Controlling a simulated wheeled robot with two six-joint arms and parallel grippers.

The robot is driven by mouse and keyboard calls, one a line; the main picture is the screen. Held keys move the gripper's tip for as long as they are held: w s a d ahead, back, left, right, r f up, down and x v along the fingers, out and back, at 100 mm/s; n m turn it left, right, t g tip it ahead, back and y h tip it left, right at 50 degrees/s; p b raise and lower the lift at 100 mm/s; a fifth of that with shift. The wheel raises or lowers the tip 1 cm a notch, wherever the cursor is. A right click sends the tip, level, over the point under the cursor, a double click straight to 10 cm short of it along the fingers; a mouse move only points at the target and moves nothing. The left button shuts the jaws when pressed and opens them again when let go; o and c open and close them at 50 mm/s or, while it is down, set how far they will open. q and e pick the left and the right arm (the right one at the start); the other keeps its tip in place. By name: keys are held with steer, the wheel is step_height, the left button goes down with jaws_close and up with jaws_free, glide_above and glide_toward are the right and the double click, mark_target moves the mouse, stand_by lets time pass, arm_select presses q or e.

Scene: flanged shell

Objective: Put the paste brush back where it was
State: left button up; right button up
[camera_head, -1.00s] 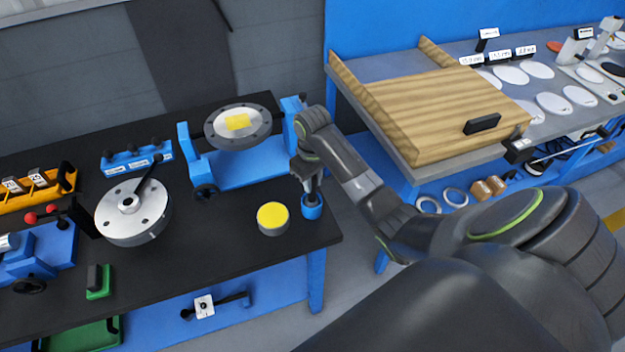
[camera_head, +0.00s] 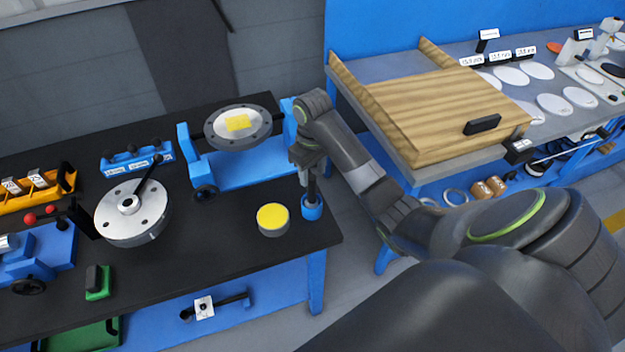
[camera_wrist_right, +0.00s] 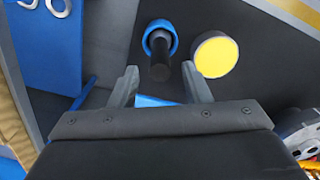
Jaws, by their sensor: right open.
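The paste brush (camera_head: 311,184) stands upright in a small blue holder (camera_head: 312,210) near the right front corner of the black bench. Only its dark handle shows; its lower end is hidden in the holder. In the right wrist view the dark handle (camera_wrist_right: 160,62) rises from the round blue holder (camera_wrist_right: 159,30). My right gripper (camera_head: 307,163) is just above the handle. In the wrist view its two fingers (camera_wrist_right: 162,85) are spread, with nothing held between them. My left gripper is in neither view.
A round tin with a yellow top (camera_head: 273,219) stands left of the holder. A blue stand (camera_head: 245,165) carrying a flanged disc (camera_head: 238,127) is behind. A second flanged metal part (camera_head: 133,210) lies to the left. A wooden board (camera_head: 430,100) lies on the neighbouring table.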

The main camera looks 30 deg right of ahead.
step_height(320, 180, up, 8)
steer(key=p, duration=0.7)
